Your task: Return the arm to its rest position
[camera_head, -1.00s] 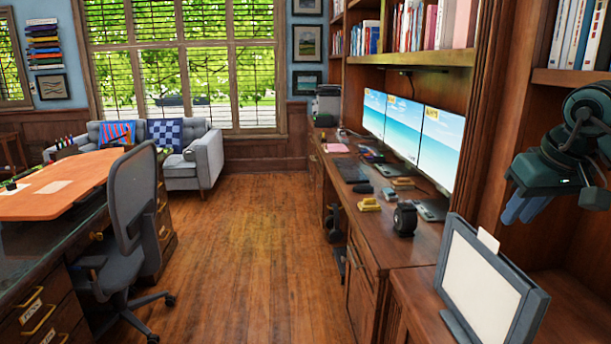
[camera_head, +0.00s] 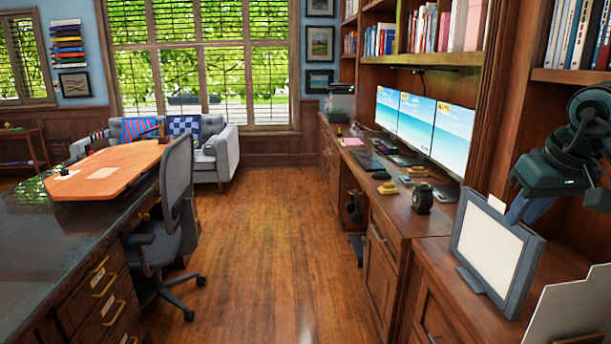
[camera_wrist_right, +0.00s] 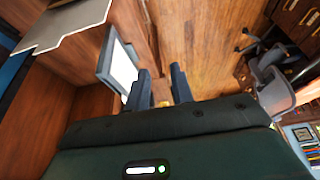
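My right gripper (camera_head: 524,208) hangs at the right side of the head view, on my dark green arm. Its blue-grey fingers point down and left, in front of the wood bookcase and above the cabinet top. In the right wrist view the two fingers (camera_wrist_right: 160,88) stand apart with nothing held between them. My left arm and gripper are not in view.
A framed white panel (camera_head: 487,245) stands on the cabinet top below my right gripper, with a pale board (camera_head: 575,312) nearer. Monitors (camera_head: 415,122) line the right desk. An office chair (camera_head: 172,228) and dark desk (camera_head: 60,250) are left. The wood floor (camera_head: 260,240) between is clear.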

